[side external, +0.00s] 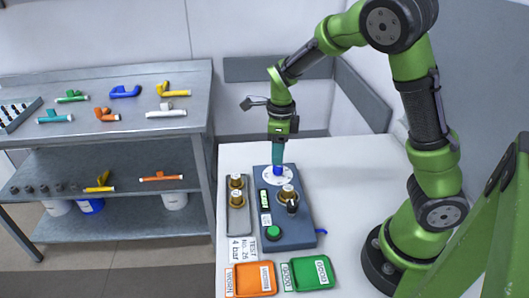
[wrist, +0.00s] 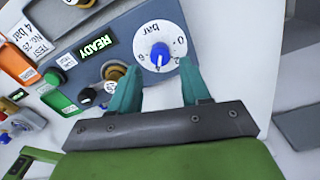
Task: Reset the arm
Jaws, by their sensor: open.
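My green arm reaches over the white table, and its gripper (side external: 277,153) points down at the round white dial of the blue-grey test box (side external: 294,235). In the wrist view the two teal fingers of my gripper (wrist: 160,68) are apart with nothing held between them. A blue knob (wrist: 160,54) at the middle of the dial (wrist: 152,32), marked "bar", lies in line with the gap between the fingertips. It also shows just under the fingers in the side view (side external: 278,170). I cannot tell whether the fingertips reach beside the knob.
The box carries a lit "READY" display (wrist: 96,45), a brass fitting, a black knob (side external: 292,206) and a green button (side external: 273,232). A grey tray (side external: 237,225) holds brass fittings. Orange (side external: 255,279) and green (side external: 312,273) trays lie in front. A metal shelf (side external: 105,150) stands left.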

